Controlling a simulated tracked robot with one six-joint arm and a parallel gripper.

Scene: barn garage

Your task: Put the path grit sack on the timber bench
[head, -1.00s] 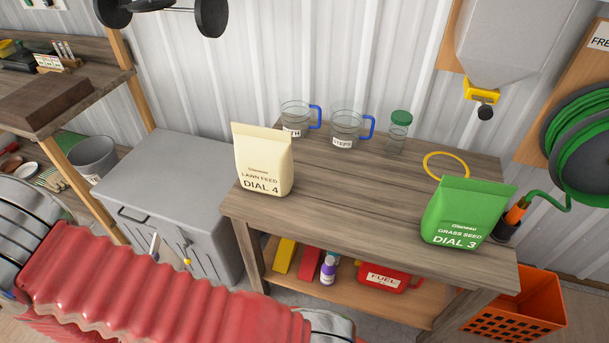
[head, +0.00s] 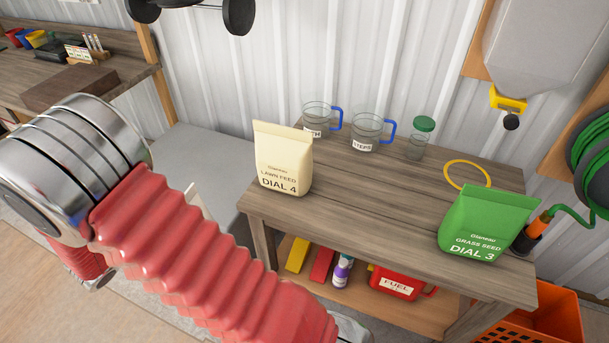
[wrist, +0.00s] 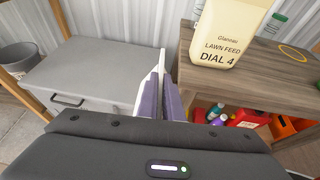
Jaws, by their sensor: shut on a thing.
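No sack marked path grit can be read in either view. The wooden bench (head: 345,205) carries a cream lawn feed sack marked DIAL 4 (head: 283,160) at its left and a green grass seed sack marked DIAL 3 (head: 478,225) at its right. In the wrist view my gripper (wrist: 162,85) is shut on a thin pale thing (wrist: 161,62), seen edge-on; I cannot tell what it is. The gripper is over the grey chest, left of the bench and the lawn feed sack (wrist: 222,38). In the head view my red-sleeved arm hides most of the gripper.
Two labelled jugs (head: 367,133) and a green-lidded jar (head: 419,140) stand at the bench's back, with a yellow ring (head: 467,176) to the right. The bench middle is bare. A red fuel can (head: 398,283) sits below. The grey chest (wrist: 95,70) is left.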

